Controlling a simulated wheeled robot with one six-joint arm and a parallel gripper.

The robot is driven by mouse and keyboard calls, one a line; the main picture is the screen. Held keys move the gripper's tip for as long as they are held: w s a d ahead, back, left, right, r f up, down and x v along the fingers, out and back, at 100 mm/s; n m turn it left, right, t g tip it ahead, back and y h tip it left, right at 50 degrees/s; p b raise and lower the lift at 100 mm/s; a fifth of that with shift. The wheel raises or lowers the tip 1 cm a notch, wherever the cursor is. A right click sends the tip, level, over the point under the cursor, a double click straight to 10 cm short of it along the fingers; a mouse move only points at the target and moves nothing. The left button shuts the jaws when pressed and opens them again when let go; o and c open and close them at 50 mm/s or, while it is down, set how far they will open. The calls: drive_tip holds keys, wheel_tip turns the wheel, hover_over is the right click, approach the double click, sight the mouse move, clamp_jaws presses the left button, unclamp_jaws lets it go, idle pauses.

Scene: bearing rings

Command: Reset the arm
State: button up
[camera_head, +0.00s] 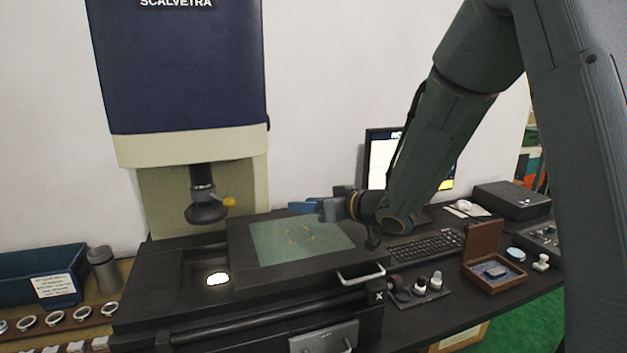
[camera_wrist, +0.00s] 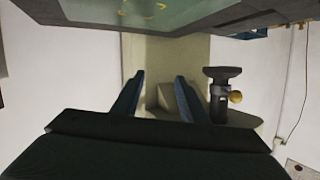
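My gripper (camera_head: 305,207) hangs over the back right part of the measuring machine's stage, its blue fingers pointing left. In the wrist view my gripper (camera_wrist: 160,92) shows two fingers apart with nothing between them. Below it in the head view is the greenish stage plate (camera_head: 275,250) with yellow-orange marks in a broken circle; the plate also shows at the top of the upside-down wrist view (camera_wrist: 90,10). I cannot tell whether a ring lies within the marks.
The machine's lens (camera_head: 206,210) hangs left of my gripper; it also shows in the wrist view (camera_wrist: 219,95). A monitor (camera_head: 380,150), keyboard (camera_head: 425,246) and open wooden box (camera_head: 492,278) are at right. A blue bin (camera_head: 35,265) and several rings (camera_head: 54,318) are at left.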

drive_tip(key=d+f+m+h, duration=0.1)
drive_tip(key=d, duration=0.2)
drive_tip(key=d+f+m+h, duration=0.1)
drive_tip(key=d+h, duration=0.1)
drive_tip(key=d, duration=0.1)
drive_tip(key=d+f+h, duration=0.1)
drive_tip(key=d+h, duration=0.1)
drive_tip(key=d, duration=0.1)
drive_tip(key=shift+s+d+f+m+t, duration=0.3)
drive_tip(key=shift+s+m+t, duration=0.1)
drive_tip(key=s+d+f+m+g+h, duration=0.2)
drive_tip(key=s+d+f+g+h, duration=0.15)
drive_tip(key=s+d, duration=0.35)
drive_tip(key=s+d+f+m+g+h, duration=0.2)
drive_tip(key=s+d+f+h, duration=0.15)
drive_tip(key=s+d, duration=0.4)
drive_tip(key=s+a+f+m+g+y, duration=0.1)
drive_tip(key=s+g, duration=0.3)
drive_tip(key=s, duration=0.9)
drive_tip(key=shift+s+f, duration=0.35)
drive_tip(key=shift+f, duration=0.15)
